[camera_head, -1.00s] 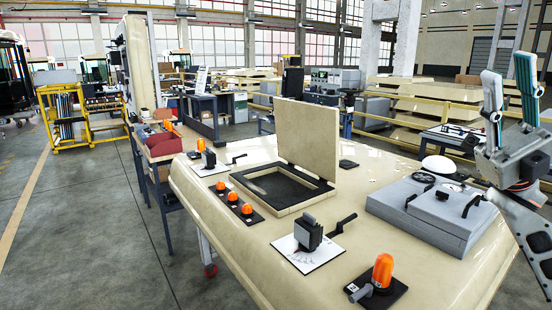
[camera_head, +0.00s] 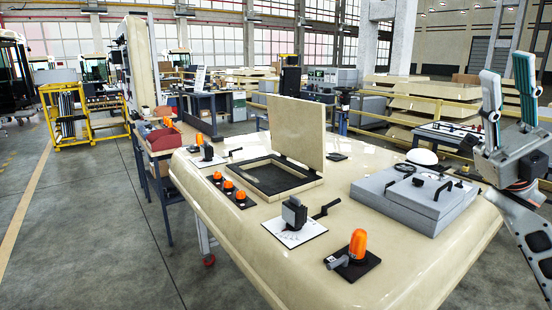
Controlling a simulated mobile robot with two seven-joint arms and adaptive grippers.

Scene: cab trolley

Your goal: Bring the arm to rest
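My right gripper (camera_head: 507,90) shows at the right edge, raised above the right end of the cream cab roof panel (camera_head: 290,262). Its two padded fingers point up and stand apart, with nothing between them. It touches nothing that I can see. My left gripper is out of view.
On the panel are a grey box (camera_head: 414,198), an open hatch lid (camera_head: 297,128), an orange beacon (camera_head: 357,244), a black device on a white plate (camera_head: 294,214) and several small orange lamps. A red bin (camera_head: 160,138) stands behind left. The floor at left is clear.

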